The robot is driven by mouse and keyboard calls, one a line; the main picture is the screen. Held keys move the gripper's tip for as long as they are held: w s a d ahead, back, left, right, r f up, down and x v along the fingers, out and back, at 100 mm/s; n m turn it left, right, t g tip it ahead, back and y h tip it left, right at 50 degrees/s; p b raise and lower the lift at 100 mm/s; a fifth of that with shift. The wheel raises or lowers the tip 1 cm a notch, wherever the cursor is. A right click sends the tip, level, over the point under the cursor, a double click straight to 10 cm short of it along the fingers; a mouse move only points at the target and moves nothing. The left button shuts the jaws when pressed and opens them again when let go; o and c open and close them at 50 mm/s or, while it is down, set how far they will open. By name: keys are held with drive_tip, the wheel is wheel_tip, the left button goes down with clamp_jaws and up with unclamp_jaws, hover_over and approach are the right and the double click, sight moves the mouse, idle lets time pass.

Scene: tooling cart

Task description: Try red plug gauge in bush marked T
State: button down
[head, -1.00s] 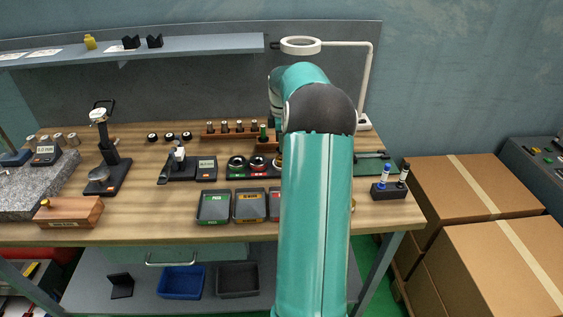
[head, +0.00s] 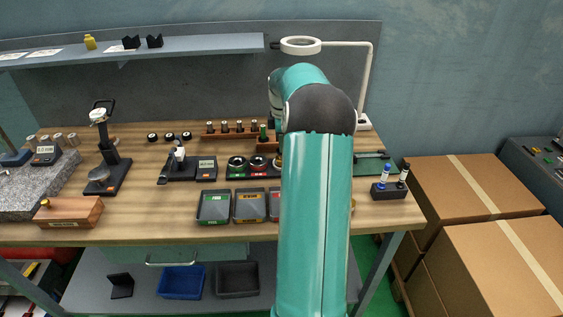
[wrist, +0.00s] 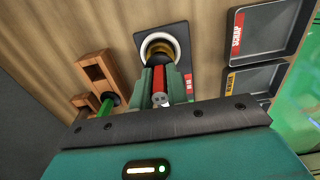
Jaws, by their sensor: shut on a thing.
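In the wrist view, my gripper (wrist: 165,85) is shut on the red plug gauge (wrist: 158,78), whose red handle shows between the green fingers. The gauge points toward a bush (wrist: 160,48) with a pale ring and brass-coloured inside, set on a dark plate. The gauge's far end is hidden by the fingers, so I cannot tell whether it is in the bore. I cannot read a T on this bush. In the head view, two more bushes (head: 237,162) (head: 258,162) show in a dark holder, and my arm hides the gripper and gauge.
A wooden block (wrist: 98,70) and a green-handled gauge (wrist: 106,103) stand left of the gripper in the wrist view. A SCRAP tray (wrist: 265,28) and another tray (wrist: 255,78) lie at right. A dial stand (head: 108,160) and a ring lamp (head: 300,46) stand on the bench.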

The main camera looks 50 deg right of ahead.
drive_tip(key=shift+f, duration=0.4)
idle(1.3)
drive_tip(key=shift+r, duration=0.8)
drive_tip(key=shift+f, duration=0.85)
idle(3.0)
drive_tip(key=shift+r, duration=0.35)
drive_tip(key=shift+r, duration=0.35)
drive_tip(key=shift+r, duration=0.85)
